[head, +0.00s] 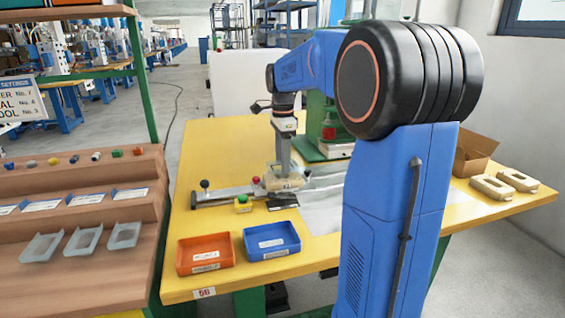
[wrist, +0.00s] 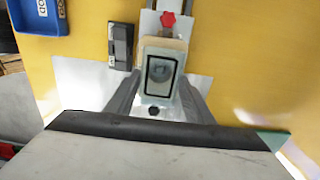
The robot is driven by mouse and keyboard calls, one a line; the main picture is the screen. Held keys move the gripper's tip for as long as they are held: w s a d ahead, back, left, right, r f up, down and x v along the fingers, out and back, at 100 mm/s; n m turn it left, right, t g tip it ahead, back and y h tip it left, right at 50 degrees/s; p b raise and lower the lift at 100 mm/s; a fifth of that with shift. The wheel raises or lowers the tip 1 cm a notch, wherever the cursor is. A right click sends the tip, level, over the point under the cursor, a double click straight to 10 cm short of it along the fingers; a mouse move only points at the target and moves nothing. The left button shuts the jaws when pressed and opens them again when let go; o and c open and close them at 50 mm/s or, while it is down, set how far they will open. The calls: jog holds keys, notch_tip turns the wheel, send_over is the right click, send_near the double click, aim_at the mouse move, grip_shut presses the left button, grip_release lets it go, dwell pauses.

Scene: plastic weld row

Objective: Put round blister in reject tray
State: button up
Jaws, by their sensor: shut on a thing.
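My gripper (head: 284,167) reaches down over the metal fixture on the yellow table. In the wrist view its two fingers (wrist: 158,92) are shut on a pale, translucent piece with a dark, rounded recess, which I take for the round blister (wrist: 160,72). It also shows under the gripper in the head view (head: 284,181). I cannot tell whether it touches the fixture. An orange tray (head: 204,267) and a blue tray (head: 271,254) stand at the table's front edge. Both look empty apart from labels, too small to read for certain; the orange one may be the reject tray.
Clear blister shells (head: 83,243) rest on the wooden rack at left. Beige parts (head: 490,189) and a cardboard box (head: 474,156) sit at right.

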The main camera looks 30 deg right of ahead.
jog(key=shift+r, duration=1.75)
jog(key=shift+r, duration=2.5)
